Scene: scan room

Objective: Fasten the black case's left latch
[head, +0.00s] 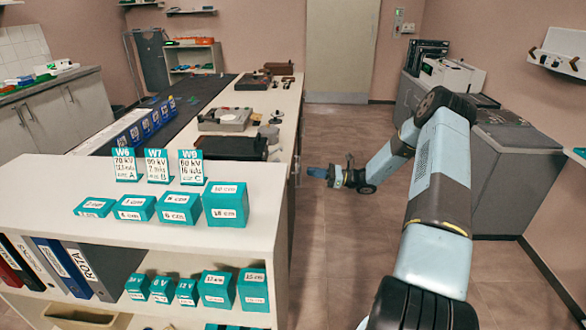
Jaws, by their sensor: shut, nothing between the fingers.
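A dark, flat box that looks like the black case (235,148) lies on the long counter, just behind the teal blocks. Its latches are too small to make out, and its lower front is partly hidden by the near shelf and the blocks. My gripper (314,173) is to the right of the counter, out over the aisle and apart from the case. It points left toward the counter's side, appears lower than the counter top, and is shut and empty.
A grey case (226,119) lies beyond the dark box. Teal blocks (226,205) and number cards stand on the near shelf top (262,175). A grey cabinet (500,165) stands on the right. The aisle floor (345,225) is clear.

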